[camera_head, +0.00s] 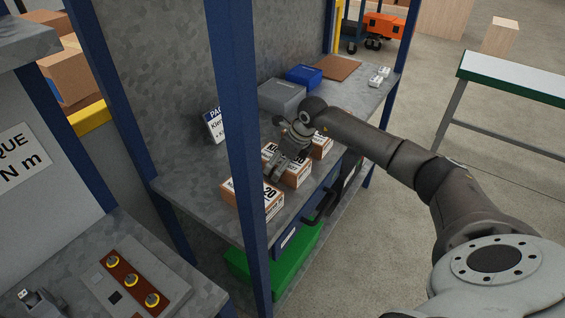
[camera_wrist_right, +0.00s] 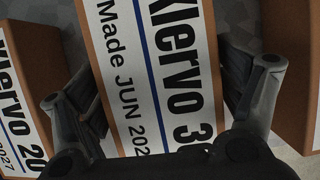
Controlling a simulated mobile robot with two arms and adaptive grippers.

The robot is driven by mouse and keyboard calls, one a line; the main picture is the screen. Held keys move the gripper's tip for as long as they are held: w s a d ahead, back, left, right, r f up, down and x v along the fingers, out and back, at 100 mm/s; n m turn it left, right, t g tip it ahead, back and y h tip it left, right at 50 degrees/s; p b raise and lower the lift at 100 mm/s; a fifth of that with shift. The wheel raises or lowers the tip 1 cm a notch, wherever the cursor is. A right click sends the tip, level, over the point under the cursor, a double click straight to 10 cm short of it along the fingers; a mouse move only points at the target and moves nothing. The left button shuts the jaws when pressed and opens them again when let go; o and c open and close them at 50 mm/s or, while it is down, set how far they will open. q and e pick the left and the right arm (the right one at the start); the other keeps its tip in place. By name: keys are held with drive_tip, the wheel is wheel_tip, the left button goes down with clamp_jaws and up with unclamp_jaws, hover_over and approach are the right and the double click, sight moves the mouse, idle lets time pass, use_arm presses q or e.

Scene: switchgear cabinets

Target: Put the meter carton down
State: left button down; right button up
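The meter carton (camera_head: 292,172) is a brown box with a white label. It is in the middle of a row of similar cartons on the grey shelf (camera_head: 222,222). My right gripper (camera_head: 284,165) reaches down over it. In the right wrist view the carton (camera_wrist_right: 160,70), its label reading "Klervo 3" and "Made JUN 202", lies between the two fingers (camera_wrist_right: 165,95). Both fingers appear to press its sides. Its underside is hidden, so I cannot tell whether it rests on the shelf. I do not see my left gripper.
One carton (camera_head: 240,192) stands left of it, another (camera_head: 322,146) to its right. Behind are a grey box (camera_head: 281,97), a blue box (camera_head: 304,76) and a "Klervo" sign (camera_head: 214,125). A blue post (camera_head: 236,120) rises in front of the shelf. A green bin (camera_head: 285,270) sits below.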

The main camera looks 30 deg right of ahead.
drive_tip(key=shift+r, duration=0.15)
drive_tip(key=b+v, duration=0.2)
drive_tip(key=v, duration=1)
drive_tip(key=shift+s, duration=0.1)
idle(0.4)
